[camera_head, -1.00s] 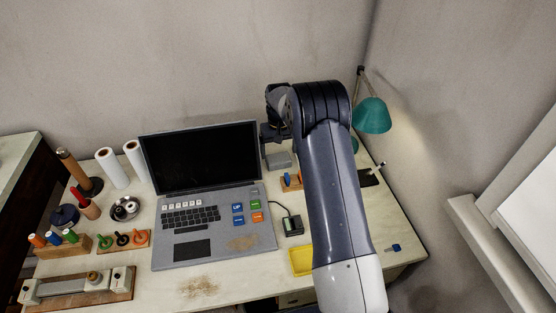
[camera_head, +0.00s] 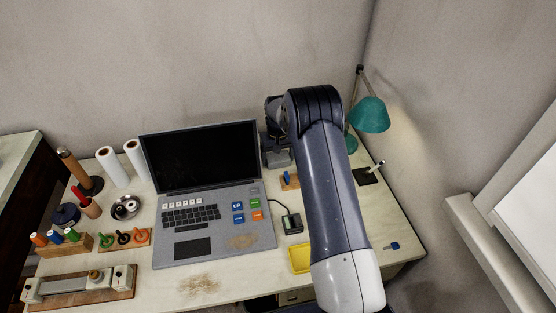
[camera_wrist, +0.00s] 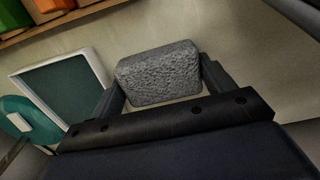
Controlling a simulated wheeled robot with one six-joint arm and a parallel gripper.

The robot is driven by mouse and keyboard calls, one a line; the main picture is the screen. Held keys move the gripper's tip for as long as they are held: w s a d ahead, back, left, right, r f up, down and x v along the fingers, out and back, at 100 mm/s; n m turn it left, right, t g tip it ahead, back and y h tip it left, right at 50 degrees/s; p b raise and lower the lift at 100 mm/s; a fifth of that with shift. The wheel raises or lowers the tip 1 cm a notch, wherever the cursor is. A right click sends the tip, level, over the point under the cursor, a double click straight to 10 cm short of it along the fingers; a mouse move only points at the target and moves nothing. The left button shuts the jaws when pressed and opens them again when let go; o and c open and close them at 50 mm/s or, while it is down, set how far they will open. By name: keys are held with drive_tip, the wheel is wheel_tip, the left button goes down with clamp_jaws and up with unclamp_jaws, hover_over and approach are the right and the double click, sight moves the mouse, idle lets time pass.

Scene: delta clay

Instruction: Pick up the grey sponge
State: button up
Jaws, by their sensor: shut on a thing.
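The grey sponge (camera_wrist: 160,74) is a rough, speckled block between the two fingers of my gripper (camera_wrist: 165,88) in the wrist view. The fingers are shut on its two ends. In the head view the sponge (camera_head: 279,158) shows as a small grey patch at the back of the desk, right of the laptop, with my gripper (camera_head: 277,148) over it. My arm hides part of that area. I cannot tell whether the sponge still touches the desk.
An open laptop (camera_head: 200,157) stands left of my gripper. A wooden block with a blue peg (camera_head: 288,181) is close in front. A teal lamp (camera_head: 369,115) stands to the right. A yellow tray (camera_head: 300,259) lies near the front edge.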

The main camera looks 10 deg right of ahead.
drive_tip(key=shift+r, duration=0.1)
wheel_tip(320, 180, up, 28)
idle(0.7)
drive_tip(key=o, duration=0.5)
drive_tip(key=c, duration=0.4)
drive_tip(key=shift+w+d+f, duration=0.15)
drive_tip(key=shift+d+f, duration=1.9)
drive_tip(key=shift+f, duration=2.3)
drive_tip(key=shift+w+d+f, duration=0.2)
drive_tip(key=shift+d+f, duration=1.9)
drive_tip(key=shift+f, duration=2.3)
drive_tip(key=shift+w+d+f, duration=0.15)
drive_tip(key=shift+d+f, duration=1.9)
drive_tip(key=shift+f, duration=2.3)
